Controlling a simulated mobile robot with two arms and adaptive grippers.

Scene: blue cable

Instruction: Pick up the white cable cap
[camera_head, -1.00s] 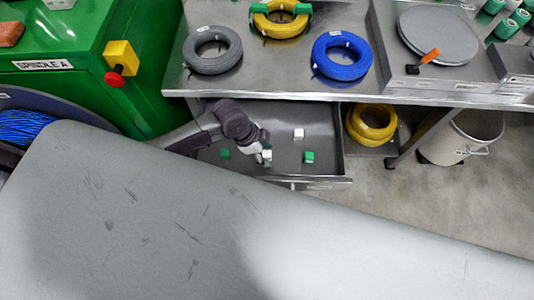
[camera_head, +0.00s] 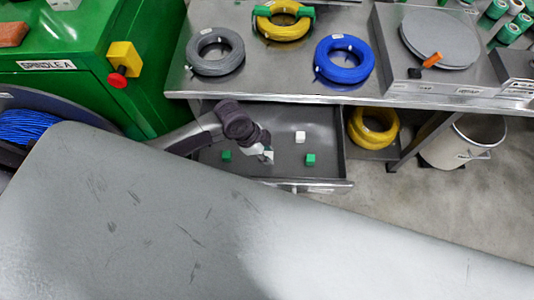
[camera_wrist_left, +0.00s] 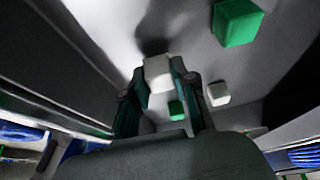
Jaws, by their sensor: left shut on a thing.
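My left gripper (camera_head: 264,154) reaches down into the open grey drawer (camera_head: 330,140). In the left wrist view the gripper (camera_wrist_left: 158,88) is shut on a white cable cap (camera_wrist_left: 158,72), which sits between its fingertips. In the head view the held cap is small and partly hidden by the fingers. Another white cap (camera_head: 300,137) lies in the drawer to the right of the gripper; a white cap also shows in the left wrist view (camera_wrist_left: 218,94). Green caps lie to the left (camera_head: 226,155) and right (camera_head: 310,159) of the gripper. My right gripper is not in view.
The metal table (camera_head: 290,87) above the drawer holds grey (camera_head: 215,52), yellow (camera_head: 283,21) and blue (camera_head: 344,60) cable coils. The green spindle machine (camera_head: 80,85) stands at the left. A yellow coil (camera_head: 373,127) and a white bucket (camera_head: 462,142) are right of the drawer.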

